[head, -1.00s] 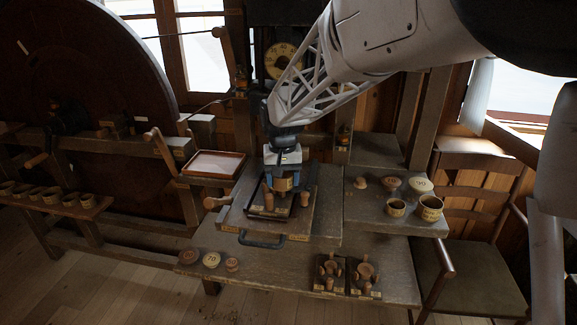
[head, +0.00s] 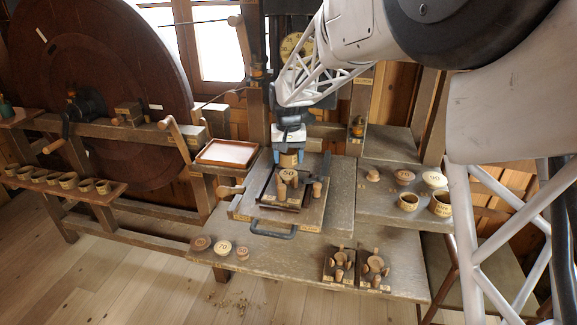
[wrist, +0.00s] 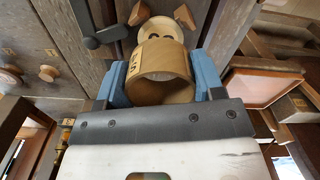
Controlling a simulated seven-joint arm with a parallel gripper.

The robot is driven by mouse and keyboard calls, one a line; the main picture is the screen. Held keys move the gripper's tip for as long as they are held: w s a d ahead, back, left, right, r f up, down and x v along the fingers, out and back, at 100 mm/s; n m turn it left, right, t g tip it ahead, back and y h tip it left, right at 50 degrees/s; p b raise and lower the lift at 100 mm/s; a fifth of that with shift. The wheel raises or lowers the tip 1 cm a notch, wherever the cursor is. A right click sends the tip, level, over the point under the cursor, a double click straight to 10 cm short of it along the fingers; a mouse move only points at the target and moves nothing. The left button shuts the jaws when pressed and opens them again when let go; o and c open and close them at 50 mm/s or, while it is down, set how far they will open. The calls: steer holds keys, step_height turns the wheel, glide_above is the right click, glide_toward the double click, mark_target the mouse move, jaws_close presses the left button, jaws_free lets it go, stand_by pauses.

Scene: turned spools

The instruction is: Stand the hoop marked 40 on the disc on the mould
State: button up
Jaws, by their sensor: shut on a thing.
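My gripper (head: 289,150) is shut on a pale wooden hoop (head: 289,160), with a blue finger on either side. In the wrist view the hoop (wrist: 162,72) shows its open end, and a dark mark on its side is too skewed to read surely. The mould (head: 281,202) is a dark square plate with wooden pegs on the bench. A disc (head: 288,173) that seems marked 50 sits among the pegs. The hoop is at the disc's far side in the head view, apparently above it; the gap is unclear. In the wrist view the hoop partly covers the disc (wrist: 160,28).
Two hoops (head: 408,201) (head: 441,204) and discs (head: 405,177) (head: 434,179) stand on the right shelf. More discs (head: 222,247) lie at the front left. Two small pegged moulds (head: 339,265) (head: 375,270) are at the front right. A tray (head: 228,153) is at left.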

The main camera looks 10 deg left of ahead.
mark_target(288, 174)
steer(key=shift+f, duration=1.8)
